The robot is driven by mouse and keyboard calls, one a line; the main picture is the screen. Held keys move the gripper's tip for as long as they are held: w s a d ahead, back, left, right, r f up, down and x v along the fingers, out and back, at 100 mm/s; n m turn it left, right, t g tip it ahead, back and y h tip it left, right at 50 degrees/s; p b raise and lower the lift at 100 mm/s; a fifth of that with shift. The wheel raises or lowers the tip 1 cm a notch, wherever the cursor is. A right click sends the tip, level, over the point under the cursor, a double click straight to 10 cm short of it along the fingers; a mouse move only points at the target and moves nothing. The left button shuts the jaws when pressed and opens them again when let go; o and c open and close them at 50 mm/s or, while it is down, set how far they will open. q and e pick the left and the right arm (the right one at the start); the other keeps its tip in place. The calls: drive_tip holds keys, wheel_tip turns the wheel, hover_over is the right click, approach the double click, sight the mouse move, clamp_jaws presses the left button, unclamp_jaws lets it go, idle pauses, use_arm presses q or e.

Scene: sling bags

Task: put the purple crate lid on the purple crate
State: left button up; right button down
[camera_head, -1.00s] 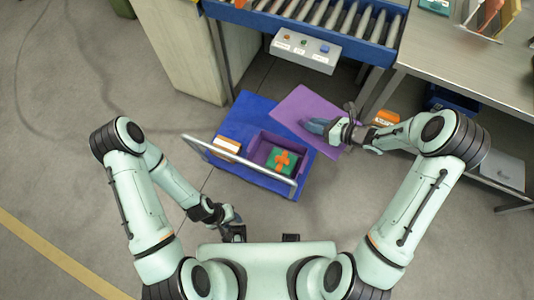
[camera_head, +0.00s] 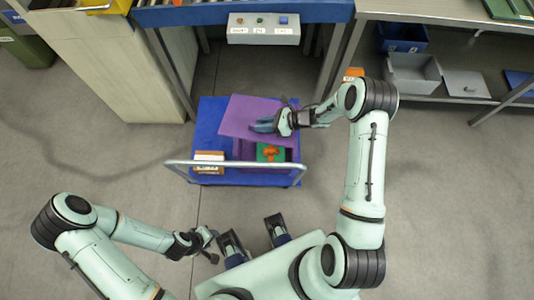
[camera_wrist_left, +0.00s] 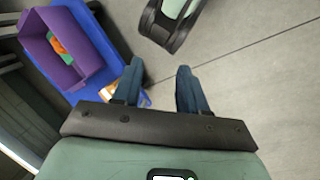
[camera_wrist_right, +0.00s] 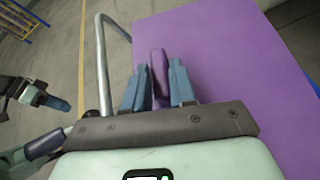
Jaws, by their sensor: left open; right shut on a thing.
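The flat purple crate lid (camera_head: 243,113) is held by my right gripper (camera_head: 266,125), which is shut on the lid's raised handle. The handle (camera_wrist_right: 158,65) shows between the fingers (camera_wrist_right: 157,88) in the right wrist view, with the lid's sheet (camera_wrist_right: 235,60) to the right. The purple crate (camera_head: 239,150) stands on the blue cart; the lid hides its back part in the head view. A green thing with an orange top (camera_head: 270,152) is in the crate. My left gripper (camera_head: 209,243) is open and empty, in front of the cart; the crate also shows in the left wrist view (camera_wrist_left: 68,78).
The blue cart (camera_head: 207,120) has a metal push handle (camera_head: 225,165) along its near side. An orange and white box (camera_head: 208,163) stands left of the crate. A conveyor with a control box (camera_head: 264,36) is behind, and a steel bench with bins (camera_head: 413,80) is at the right.

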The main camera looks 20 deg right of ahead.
use_arm(q)
drive_tip(key=w+a+f+t+y+b, duration=0.1)
drive_tip(key=w+a+f+b, duration=0.1)
drive_tip(key=w+f+b, duration=0.4)
drive_tip(key=w+a+f+t+b, duration=0.2)
drive_tip(key=f+b, duration=0.5)
drive_tip(key=f, duration=0.2)
drive_tip(key=shift+n+g, duration=0.4)
drive_tip(key=shift+g, duration=0.4)
drive_tip(key=s+f, duration=0.1)
drive_tip(key=s+f+b, duration=0.2)
drive_tip(key=f, duration=0.1)
drive_tip(key=shift+s+a, duration=0.25)
use_arm(e)
wheel_tip(320, 180, down, 30)
drive_tip(key=d+n+g, duration=0.1)
drive_tip(key=d+n, duration=0.1)
drive_tip(key=d, duration=0.1)
drive_tip(key=shift+w+r+y, duration=0.15)
drive_tip(key=shift+w+y, duration=0.2)
drive_tip(key=shift+y, duration=0.05)
drive_tip(key=c, duration=0.8)
unclamp_jaws()
drive_tip(key=shift+c, duration=0.2)
use_arm(q)
drive_tip(key=shift+r, duration=0.1)
